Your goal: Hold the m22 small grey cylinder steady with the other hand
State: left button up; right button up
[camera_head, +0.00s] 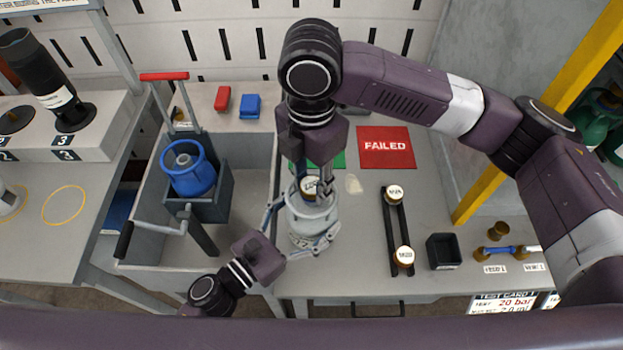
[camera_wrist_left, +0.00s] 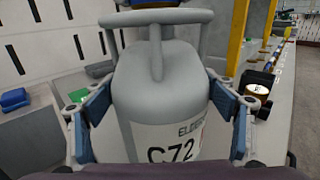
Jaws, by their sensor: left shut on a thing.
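The small grey cylinder (camera_head: 304,222) stands upright at the left edge of the work table. In the left wrist view the grey cylinder (camera_wrist_left: 160,90) fills the middle, with a handle ring on top and a label reading "C72"; no "m22" is legible on it. My left gripper (camera_head: 299,232) is shut around its body, with a blue pad on each side in the left wrist view (camera_wrist_left: 168,120). My right gripper (camera_head: 316,185) points down at the cylinder's top, beside a brass fitting with a white labelled top (camera_head: 311,187). Its grip on the fitting is unclear.
Left stands a grey cart (camera_head: 262,150) with a blue cylinder (camera_head: 188,168) in a box. A red FAILED mat (camera_head: 386,148) and partly hidden green mat (camera_head: 338,160) lie behind. Right are a black rack (camera_head: 397,230) with two brass fittings and a black bin (camera_head: 443,251).

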grip_shut()
jog(key=m, duration=0.6)
jog(key=m, duration=0.6)
dwell(0.4)
jog(key=m, duration=0.6)
